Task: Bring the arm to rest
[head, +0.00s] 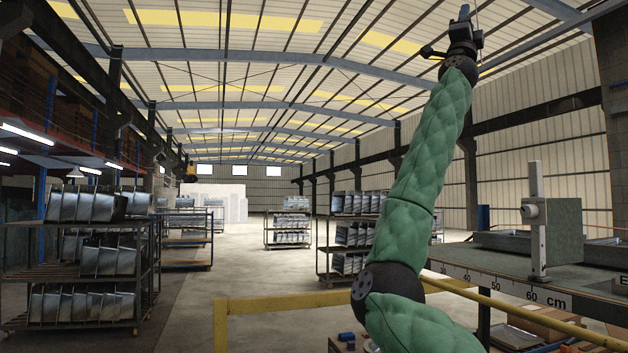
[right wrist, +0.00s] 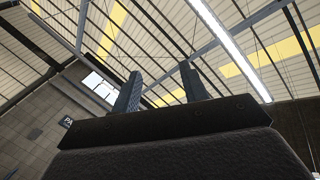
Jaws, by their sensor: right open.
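My right arm, in a green padded cover, rises from the bottom right of the head view and stretches up toward the roof. My right gripper (head: 464,14) is at its top end, high above everything else and partly small and dark there. In the right wrist view the two fingers of the right gripper (right wrist: 161,92) stand apart with only roof and wall between them, so it is open and empty. My left gripper is in neither view.
A measuring bench (head: 500,270) with a centimetre scale stands at the right, bearing a grey-green block (head: 565,230). A yellow rail (head: 285,304) crosses the front. Racks of metal sinks stand at the left (head: 80,275) and middle (head: 350,235). The air around the raised gripper is clear.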

